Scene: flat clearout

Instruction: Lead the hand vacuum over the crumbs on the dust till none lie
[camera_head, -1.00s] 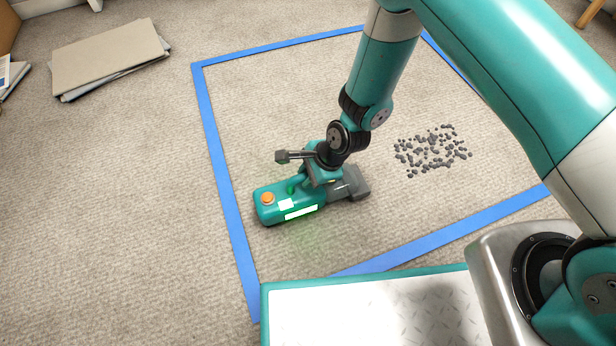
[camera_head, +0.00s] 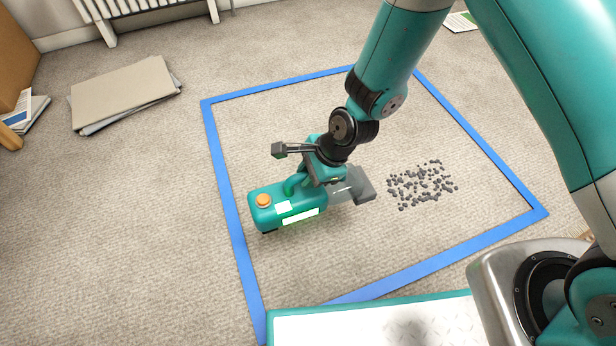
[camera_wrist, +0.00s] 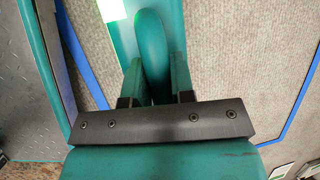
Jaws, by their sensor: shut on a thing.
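The hand vacuum (camera_head: 290,205) is teal with an orange button and a grey nozzle (camera_head: 355,187). It lies low over the carpet inside the blue tape frame, nozzle pointing right; I cannot tell if it touches the carpet. My gripper (camera_head: 318,172) is shut on its handle; the wrist view also shows the handle (camera_wrist: 152,50) between my fingers (camera_wrist: 155,85). The dark grey crumbs (camera_head: 421,184) lie in a patch to the right of the nozzle, a small gap away. No crumbs are visible in the wrist view.
Blue tape (camera_head: 228,190) marks a square on the beige carpet. Flat cardboard sheets (camera_head: 122,95) lie at the upper left, outside the tape. A white radiator (camera_head: 140,8) stands at the back. The carpet between tape and cardboard is clear.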

